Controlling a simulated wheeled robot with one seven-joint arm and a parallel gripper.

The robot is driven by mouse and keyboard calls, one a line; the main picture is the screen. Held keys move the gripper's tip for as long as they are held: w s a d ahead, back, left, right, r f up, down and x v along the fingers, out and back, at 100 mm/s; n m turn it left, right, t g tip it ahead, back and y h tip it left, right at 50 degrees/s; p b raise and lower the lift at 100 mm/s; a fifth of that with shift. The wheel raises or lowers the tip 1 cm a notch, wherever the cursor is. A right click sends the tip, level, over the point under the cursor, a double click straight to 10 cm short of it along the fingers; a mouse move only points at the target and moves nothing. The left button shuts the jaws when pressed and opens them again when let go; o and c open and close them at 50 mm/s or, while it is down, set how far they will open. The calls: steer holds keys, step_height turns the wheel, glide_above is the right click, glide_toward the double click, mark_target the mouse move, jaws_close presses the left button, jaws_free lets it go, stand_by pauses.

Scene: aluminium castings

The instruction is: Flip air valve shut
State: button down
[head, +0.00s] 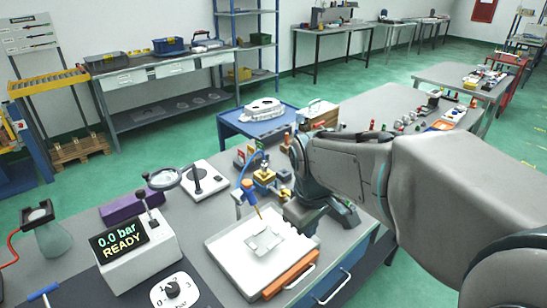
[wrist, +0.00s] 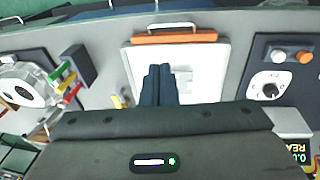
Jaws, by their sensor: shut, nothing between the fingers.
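A small brass-coloured fitting with a blue part (head: 263,178), which looks like the air valve, stands on the bench behind the white tray in the head view. Its lever position is too small to tell. My gripper (head: 306,218) is to the right of it and apart from it, low by the tray's right back corner. In the wrist view my gripper (wrist: 158,68) has its two dark fingers together, empty, in front of the white tray (wrist: 128,62). A small yellow piece (wrist: 118,102) shows left of the fingers, perhaps part of the valve.
A display box (head: 120,245) reads 0.0 bar READY. The tray (head: 225,250) has an orange handle bar (head: 290,275) at its front. A dial panel (head: 173,290), magnifier (head: 166,180) and coloured tags (wrist: 70,95) stand around. Grey bench shows left of the tray.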

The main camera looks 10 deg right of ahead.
mark_target(287, 194)
steer(key=w+a+f+n, duration=0.2)
steer(key=w+f+n, duration=0.1)
steer(key=w+n, duration=0.6)
steer(key=w+a+f+n+h, duration=0.1)
steer(key=w+a+f+n, duration=0.1)
steer(key=w+n, duration=0.7)
steer(key=w+f, duration=0.1)
steer(key=w, duration=0.5)
steer(key=shift+w+a+h, duration=0.3)
steer(key=shift+w+a, duration=0.05)
steer(key=shift+a, duration=0.05)
steer(key=shift+f, duration=0.1)
steer(key=p+x, duration=0.1)
steer(key=x, duration=0.8)
steer(key=shift+s+f, duration=0.1)
steer(key=shift+f, duration=0.25)
steer(key=w+d, duration=0.1)
steer(key=w+d+p, duration=0.1)
steer(key=d, duration=0.1)
steer(key=shift+w+d+f, duration=0.1)
steer(key=shift+w+d, duration=0.05)
steer(key=shift+d, duration=0.05)
steer(key=shift+d+n+p, duration=0.1)
steer(key=shift+n+p, duration=0.2)
